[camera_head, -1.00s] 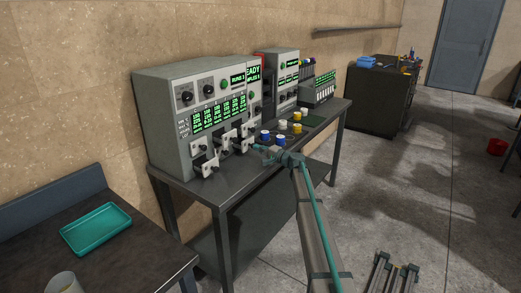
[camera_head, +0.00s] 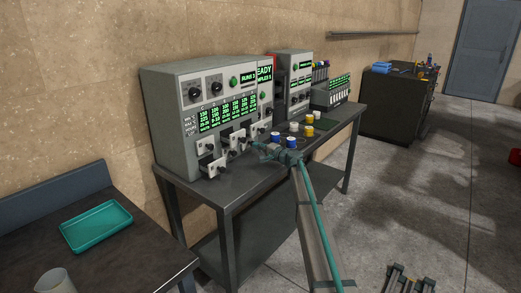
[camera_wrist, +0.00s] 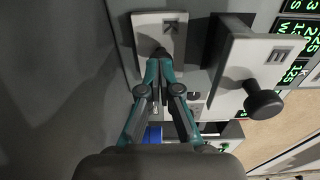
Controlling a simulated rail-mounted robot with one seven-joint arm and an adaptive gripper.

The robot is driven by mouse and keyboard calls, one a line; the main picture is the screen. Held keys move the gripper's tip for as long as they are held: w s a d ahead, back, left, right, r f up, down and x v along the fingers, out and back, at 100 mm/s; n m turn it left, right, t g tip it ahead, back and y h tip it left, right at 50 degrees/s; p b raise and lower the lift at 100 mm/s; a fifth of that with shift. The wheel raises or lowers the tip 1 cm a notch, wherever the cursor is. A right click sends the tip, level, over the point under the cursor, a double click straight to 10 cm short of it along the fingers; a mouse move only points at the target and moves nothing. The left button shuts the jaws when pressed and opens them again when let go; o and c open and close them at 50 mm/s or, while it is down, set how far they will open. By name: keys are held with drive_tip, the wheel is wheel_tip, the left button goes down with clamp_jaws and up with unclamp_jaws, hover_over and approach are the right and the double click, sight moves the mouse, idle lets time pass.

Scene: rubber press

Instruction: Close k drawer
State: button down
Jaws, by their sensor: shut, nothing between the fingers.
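The K drawer (camera_wrist: 150,28) shows in the wrist view as a light front plate marked K. Its dark knob is mostly hidden behind my fingertips. My gripper (camera_wrist: 160,62) is shut and empty, with its teal fingertips at the knob; I cannot tell whether they touch it. In the head view my gripper (camera_head: 256,146) is at the right end of the drawer row on the grey machine (camera_head: 170,118). The K label cannot be read there. I cannot tell how far the K drawer stands out.
An E drawer (camera_wrist: 262,62) with a black knob stands pulled out beside K. Other drawers (camera_head: 212,167) also stand out from the machine. Blue, white and yellow spools (camera_head: 308,131) sit on the bench right of my gripper. A teal tray (camera_head: 97,226) lies on the front-left table.

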drive_tip(key=shift+a+r, duration=0.15)
drive_tip(key=shift+a, duration=0.15)
